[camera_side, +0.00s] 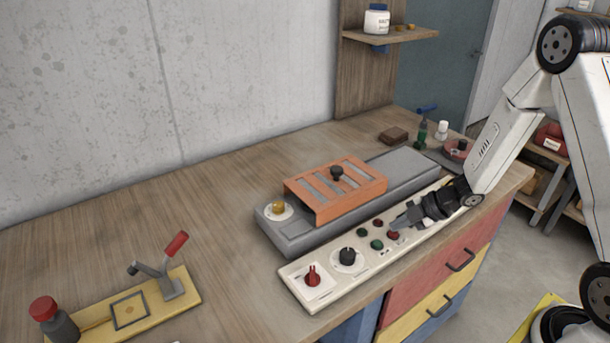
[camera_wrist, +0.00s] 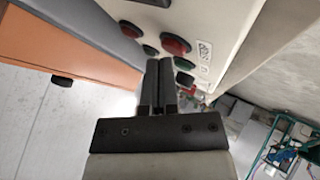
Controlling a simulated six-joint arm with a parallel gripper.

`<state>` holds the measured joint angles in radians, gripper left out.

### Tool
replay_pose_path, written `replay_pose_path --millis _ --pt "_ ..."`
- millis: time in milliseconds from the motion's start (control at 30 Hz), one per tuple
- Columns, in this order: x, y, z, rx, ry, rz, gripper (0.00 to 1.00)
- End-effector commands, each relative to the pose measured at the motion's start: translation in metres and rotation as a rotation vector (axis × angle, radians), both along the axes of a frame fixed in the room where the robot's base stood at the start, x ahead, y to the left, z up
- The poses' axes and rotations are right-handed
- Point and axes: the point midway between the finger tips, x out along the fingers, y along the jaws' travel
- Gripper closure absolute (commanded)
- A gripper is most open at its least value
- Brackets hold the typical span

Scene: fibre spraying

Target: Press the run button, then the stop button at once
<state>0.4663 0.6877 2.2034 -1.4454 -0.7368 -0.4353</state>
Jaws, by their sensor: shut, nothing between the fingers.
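A long cream control panel (camera_side: 330,293) lies along the front of the bench. It carries green buttons (camera_side: 376,244) and red buttons (camera_side: 393,236) in pairs. Their labels are too small to read, so I cannot tell which are run and stop. The wrist view shows a large red button (camera_wrist: 175,43), a green button (camera_wrist: 150,50) and another green button (camera_wrist: 184,62) close by the fingertips. My gripper (camera_side: 393,226) is shut and empty, low over the panel among the buttons; it also shows in the wrist view (camera_wrist: 159,61). I cannot tell whether it touches a button.
A grey machine bed (camera_side: 295,239) with an orange slotted cover (camera_side: 318,210) lies behind the panel. A red rotary switch (camera_side: 312,276) and black knob (camera_side: 347,256) are at the panel's left. A yellow board (camera_side: 95,332) with a red-handled clamp stands front left. The bench's left middle is clear.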

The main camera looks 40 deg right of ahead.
Motion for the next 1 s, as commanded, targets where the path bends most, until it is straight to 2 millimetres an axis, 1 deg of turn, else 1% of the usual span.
replay_pose_path --millis 1000 --pt "0.0000 -0.0001 -0.0082 0.001 0.000 -0.001 1.00"
